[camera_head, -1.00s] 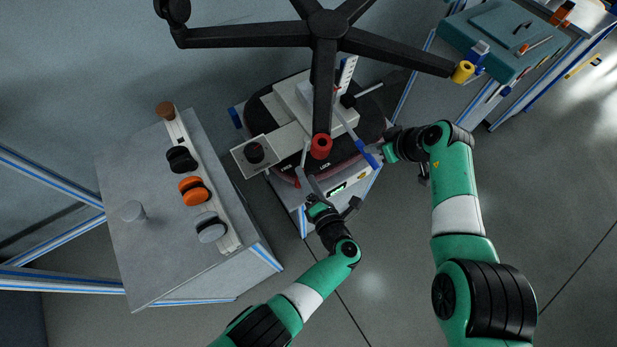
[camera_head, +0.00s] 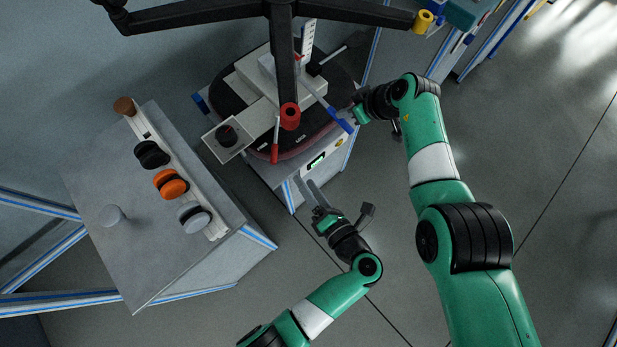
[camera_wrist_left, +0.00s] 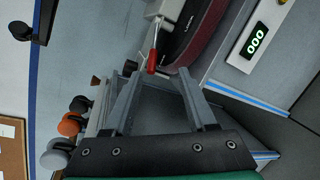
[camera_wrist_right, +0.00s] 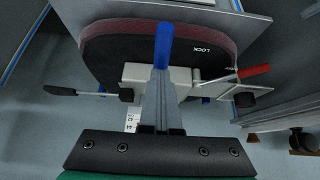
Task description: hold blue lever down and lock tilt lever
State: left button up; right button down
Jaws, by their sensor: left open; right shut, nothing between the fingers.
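The blue lever (camera_head: 339,118) angles out from the seat mechanism; its blue end also shows in the right wrist view (camera_wrist_right: 164,45). My right gripper (camera_head: 352,112) is shut and empty, its fingers at the blue end; contact cannot be told. The right wrist view shows the fingers together (camera_wrist_right: 160,85) just below the blue end. The red-tipped tilt lever (camera_head: 275,152) hangs at the near edge of the round plate, and shows in the left wrist view (camera_wrist_left: 152,60). My left gripper (camera_head: 308,188) is open and empty, apart from the red lever, which lies beyond its fingertips.
The black chair base (camera_head: 200,18) stands over the mechanism, with a red cap (camera_head: 290,116) near the levers. A lit display (camera_head: 317,162) is on the stand's front. A grey cabinet (camera_head: 85,185) with several knobs is at left. Floor in front is clear.

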dwell(0.4)
pick_arm(q)
jog(key=m+t+h, duration=0.2)
jog(key=m+h, duration=0.1)
send_near(275, 154)
jog(key=x, duration=0.7)
jog(key=f+x, duration=0.1)
jog(key=x, duration=0.2)
jog(key=shift+w+a, duration=0.15)
jog(key=shift+w, duration=0.15)
grip_shut()
jog(key=shift+f, duration=0.1)
dwell(1.1)
